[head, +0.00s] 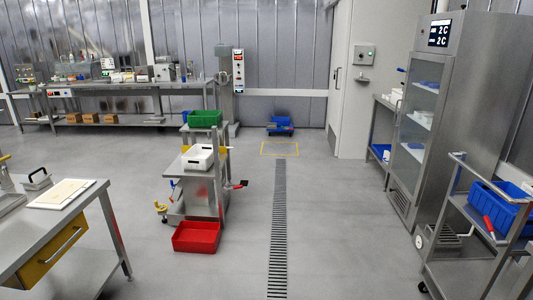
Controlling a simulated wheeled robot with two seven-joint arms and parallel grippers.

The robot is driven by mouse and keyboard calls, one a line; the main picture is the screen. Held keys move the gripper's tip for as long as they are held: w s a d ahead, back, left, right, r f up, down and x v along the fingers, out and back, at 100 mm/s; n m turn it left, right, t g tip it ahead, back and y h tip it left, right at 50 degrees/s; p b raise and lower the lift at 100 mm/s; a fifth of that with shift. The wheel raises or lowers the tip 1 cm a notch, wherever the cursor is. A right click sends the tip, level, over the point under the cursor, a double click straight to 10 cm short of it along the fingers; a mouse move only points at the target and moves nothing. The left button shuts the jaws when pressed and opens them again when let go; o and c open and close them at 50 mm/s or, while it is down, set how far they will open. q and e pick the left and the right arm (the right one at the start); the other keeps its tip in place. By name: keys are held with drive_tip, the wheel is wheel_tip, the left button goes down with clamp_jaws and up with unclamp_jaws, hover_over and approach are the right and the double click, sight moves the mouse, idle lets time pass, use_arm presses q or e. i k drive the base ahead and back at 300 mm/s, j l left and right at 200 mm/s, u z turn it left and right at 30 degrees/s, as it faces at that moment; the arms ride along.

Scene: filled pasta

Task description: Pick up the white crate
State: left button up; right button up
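The white crate (198,158) sits upright on the middle level of a grey metal trolley (222,166), left of the picture's middle. Its near side and open top show. A green crate (205,118) stands on the higher level behind it, and a red crate (196,237) is low down at the trolley's front. Whether anything lies in the white crate is too small to tell. Neither of my grippers is in view.
A steel table (90,226) with a yellow drawer (50,255) stands at the near left. A floor drain (279,230) runs right of the trolley, with clear floor around it. A glass-door fridge (420,120) and a cart with a blue crate (498,207) stand at the right.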

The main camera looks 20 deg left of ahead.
sight(201, 157)
drive_tip(key=i+j+u, duration=0.3)
drive_tip(key=i, duration=0.4)
drive_tip(key=i+u, duration=0.3)
drive_tip(key=i, duration=2.25)
drive_tip(key=i+u, duration=0.2)
drive_tip(key=i, duration=0.25)
drive_tip(key=i+l+u, duration=0.15)
drive_tip(key=i, duration=0.35)
drive_tip(key=i+l+u, duration=0.2)
drive_tip(key=i, duration=0.25)
